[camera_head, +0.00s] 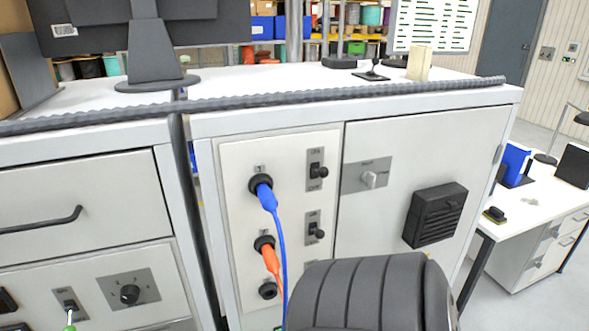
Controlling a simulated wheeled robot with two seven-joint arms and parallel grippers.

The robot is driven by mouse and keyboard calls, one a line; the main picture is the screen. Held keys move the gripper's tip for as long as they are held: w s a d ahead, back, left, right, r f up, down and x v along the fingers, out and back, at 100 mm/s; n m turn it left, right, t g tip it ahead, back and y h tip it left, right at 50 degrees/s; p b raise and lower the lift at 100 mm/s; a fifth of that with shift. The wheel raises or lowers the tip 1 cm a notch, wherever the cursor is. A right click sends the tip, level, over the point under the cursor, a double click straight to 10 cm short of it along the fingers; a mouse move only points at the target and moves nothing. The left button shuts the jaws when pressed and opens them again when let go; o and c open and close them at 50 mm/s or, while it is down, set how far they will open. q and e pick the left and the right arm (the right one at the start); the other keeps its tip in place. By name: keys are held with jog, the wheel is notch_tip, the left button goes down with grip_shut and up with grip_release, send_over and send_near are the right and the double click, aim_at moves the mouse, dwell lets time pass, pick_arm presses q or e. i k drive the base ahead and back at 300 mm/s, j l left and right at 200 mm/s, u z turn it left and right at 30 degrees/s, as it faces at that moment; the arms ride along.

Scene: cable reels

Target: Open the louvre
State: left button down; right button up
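The louvre (436,215) is a black, boxy vent with horizontal slats. It is mounted on the right-hand front panel of the grey-white cabinet, near the panel's right side. Its slats look dark and close together, and I cannot tell their exact angle. Nothing touches it in this view. Neither of my grippers shows in the head view.
A dark ribbed, padded shape (370,295) rises in front of the cabinet, below and left of the louvre. Blue (265,195) and orange (270,260) plugs with hanging cables sit left. A white desk (540,205) stands at right.

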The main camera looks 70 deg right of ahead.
aim_at(439, 209)
jog(key=z, duration=3.15)
